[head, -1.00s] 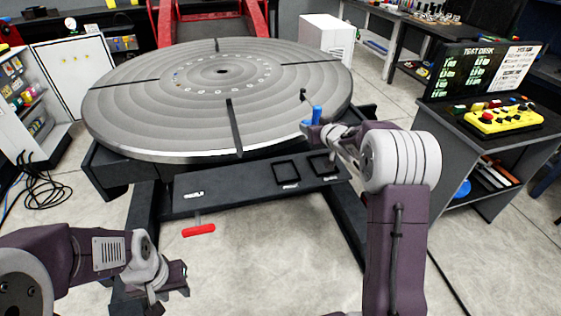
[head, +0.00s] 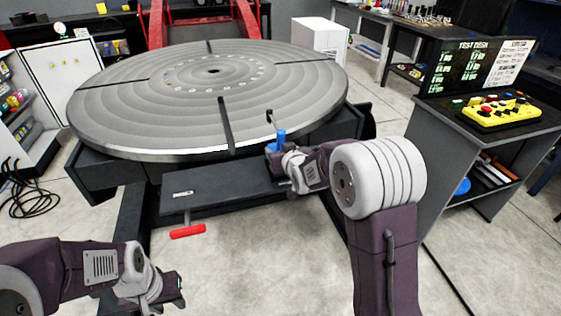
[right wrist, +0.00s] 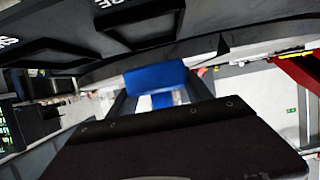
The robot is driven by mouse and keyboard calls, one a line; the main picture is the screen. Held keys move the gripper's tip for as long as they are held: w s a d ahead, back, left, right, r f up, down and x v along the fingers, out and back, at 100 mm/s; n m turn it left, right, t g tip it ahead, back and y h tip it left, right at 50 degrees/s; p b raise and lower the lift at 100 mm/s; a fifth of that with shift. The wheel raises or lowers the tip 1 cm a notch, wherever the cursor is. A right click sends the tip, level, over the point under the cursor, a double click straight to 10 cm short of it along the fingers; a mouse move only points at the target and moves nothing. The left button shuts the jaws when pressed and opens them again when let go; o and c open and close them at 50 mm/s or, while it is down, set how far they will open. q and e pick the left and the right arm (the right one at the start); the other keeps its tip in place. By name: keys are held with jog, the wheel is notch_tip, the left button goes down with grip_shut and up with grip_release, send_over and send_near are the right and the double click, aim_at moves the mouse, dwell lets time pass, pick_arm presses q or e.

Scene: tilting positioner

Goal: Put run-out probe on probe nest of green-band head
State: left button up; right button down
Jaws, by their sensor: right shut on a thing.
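The run-out probe is a blue body (head: 281,136) with a thin dark hooked arm above it. My right gripper (head: 274,148) is shut on it and holds it near the front right rim of the large round disc. In the right wrist view the blue body (right wrist: 157,79) shows between the fingers. A dark shelf (head: 225,190) runs along the front of the disc; two square frames on it are hidden by my right arm in the head view. I cannot make out a green band or which part is its probe nest. My left gripper (head: 176,291) is low at the left, away from the disc; its jaws are unclear.
The grey slotted disc (head: 150,110) fills the middle. A red handle (head: 187,231) hangs below the shelf. Dark square frames (right wrist: 55,53) show close by in the right wrist view. A bench with a yellow control box (head: 495,112) stands at the right. The front floor is free.

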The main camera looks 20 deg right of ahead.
notch_tip(320, 180, down, 4)
jog(key=shift+w+r, duration=0.1)
jog(key=shift+r, duration=0.15)
jog(key=shift+b, duration=0.35)
jog(key=shift+f+b, duration=0.55)
jog(key=shift+f, duration=0.05)
